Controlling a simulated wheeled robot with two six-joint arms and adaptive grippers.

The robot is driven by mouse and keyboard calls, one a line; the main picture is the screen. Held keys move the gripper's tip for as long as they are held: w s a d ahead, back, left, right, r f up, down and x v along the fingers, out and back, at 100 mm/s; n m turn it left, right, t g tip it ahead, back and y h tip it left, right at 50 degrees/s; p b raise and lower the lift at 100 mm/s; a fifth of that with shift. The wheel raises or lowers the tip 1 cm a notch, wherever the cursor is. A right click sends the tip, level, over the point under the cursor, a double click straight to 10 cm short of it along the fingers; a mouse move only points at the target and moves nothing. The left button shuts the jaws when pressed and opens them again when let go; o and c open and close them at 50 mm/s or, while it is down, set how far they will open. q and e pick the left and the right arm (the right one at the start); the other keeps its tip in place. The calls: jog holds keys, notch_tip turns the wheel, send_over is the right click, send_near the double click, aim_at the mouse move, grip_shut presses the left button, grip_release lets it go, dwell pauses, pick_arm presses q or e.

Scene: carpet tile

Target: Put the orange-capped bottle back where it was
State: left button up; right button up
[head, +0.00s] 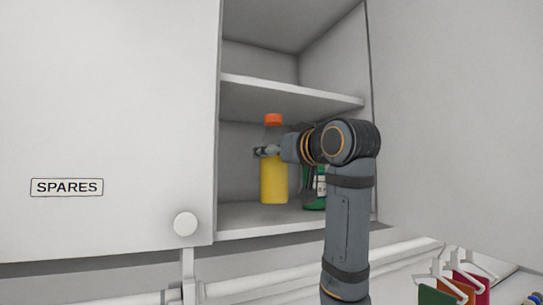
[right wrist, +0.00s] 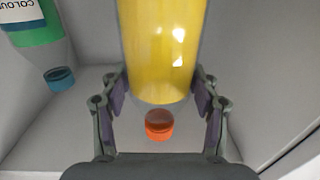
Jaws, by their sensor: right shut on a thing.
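The orange-capped bottle (head: 273,180) has a yellow body and stands upright inside the open cupboard, over the bottom shelf (head: 245,218). I cannot tell whether its base touches that shelf. My right gripper (head: 268,151) is shut on it at its upper part, below the cap. In the right wrist view the bottle (right wrist: 160,50) appears upside down, between the two fingers of the right gripper (right wrist: 160,100), with its orange cap nearer the palm. My left gripper does not show.
A green bottle (head: 309,200) with a white label stands just right of it, partly hidden by my right arm; the right wrist view shows its teal cap (right wrist: 60,78). A middle shelf (head: 285,97) is above. A door marked SPARES (head: 120,120) is at left. Coloured items (head: 468,287) hang lower right.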

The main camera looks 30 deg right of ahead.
aim_at(273, 169)
jog(key=f+p, duration=0.1)
jog(key=w+f+p, duration=0.1)
jog(key=f, duration=0.1)
jog(key=shift+w, duration=0.1)
jog(key=shift+d+f, duration=0.1)
jog(key=shift+f, duration=0.1)
jog(key=o, duration=1.2)
jog(key=shift+c, duration=0.2)
jog(key=o, duration=0.4)
